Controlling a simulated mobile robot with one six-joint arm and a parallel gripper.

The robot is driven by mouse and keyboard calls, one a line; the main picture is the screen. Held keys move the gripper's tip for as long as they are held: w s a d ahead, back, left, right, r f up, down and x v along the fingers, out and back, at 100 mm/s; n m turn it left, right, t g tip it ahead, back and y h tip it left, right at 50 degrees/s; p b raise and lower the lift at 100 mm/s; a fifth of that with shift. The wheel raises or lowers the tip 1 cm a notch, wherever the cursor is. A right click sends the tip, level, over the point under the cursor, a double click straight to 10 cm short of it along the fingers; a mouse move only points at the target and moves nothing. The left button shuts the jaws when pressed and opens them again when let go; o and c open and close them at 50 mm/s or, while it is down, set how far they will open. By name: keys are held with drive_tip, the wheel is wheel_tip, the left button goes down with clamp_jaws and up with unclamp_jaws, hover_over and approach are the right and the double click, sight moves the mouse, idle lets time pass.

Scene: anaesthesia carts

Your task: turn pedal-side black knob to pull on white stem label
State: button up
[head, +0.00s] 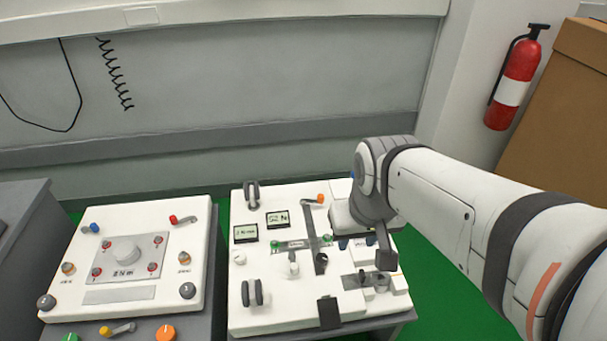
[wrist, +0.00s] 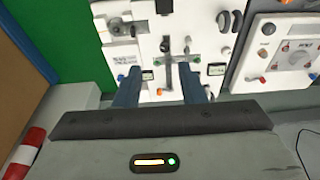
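A small black knob (head: 321,262) sits on the white cart panel (head: 290,315), just right of a short white stem (head: 293,264) and behind a black pedal-like block (head: 329,312). In the wrist view the knob (wrist: 165,46) shows beyond my fingertips, with the white stem (wrist: 187,46) to its right. Any label lettering by the stem is too small to read. My gripper (head: 357,242) is above the right part of the panel. In the wrist view its two blue fingers (wrist: 160,70) are spread apart with nothing between them. It appears apart from the knob.
Two small displays (head: 245,233), an orange-tipped lever (head: 314,200) and a grey double wheel (head: 252,292) share the panel. A grey fitting (head: 375,282) stands at its right. Another cart (head: 105,310) with a large dial is at left. A fire extinguisher (head: 513,80) hangs behind.

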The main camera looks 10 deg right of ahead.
drive_tip(key=shift+o, duration=0.3)
drive_tip(key=shift+s, duration=0.1)
drive_tip(key=shift+o, duration=0.8)
drive_tip(key=shift+w+f, duration=0.2)
drive_tip(key=shift+o, duration=1.2)
drive_tip(key=w+f+n+g+b, duration=0.2)
drive_tip(key=w+f+n+b, duration=0.4)
drive_tip(key=w+f+b, duration=0.6)
drive_tip(key=w+f, duration=0.4)
drive_tip(key=f, duration=0.3)
drive_tip(key=shift+a+f, duration=0.35)
drive_tip(key=shift+a, duration=0.05)
drive_tip(key=n+b, duration=0.2)
drive_tip(key=b, duration=0.2)
hover_over(321, 257)
drive_tip(key=shift+g, duration=0.3)
wheel_tip(321, 257, down, 9)
drive_tip(key=shift+s+r, duration=0.15)
wheel_tip(321, 257, down, 7)
drive_tip(key=shift+r+b, duration=0.1)
drive_tip(key=shift+b, duration=0.35)
drive_tip(key=shift+f, duration=0.65)
drive_tip(key=shift+c, duration=0.5)
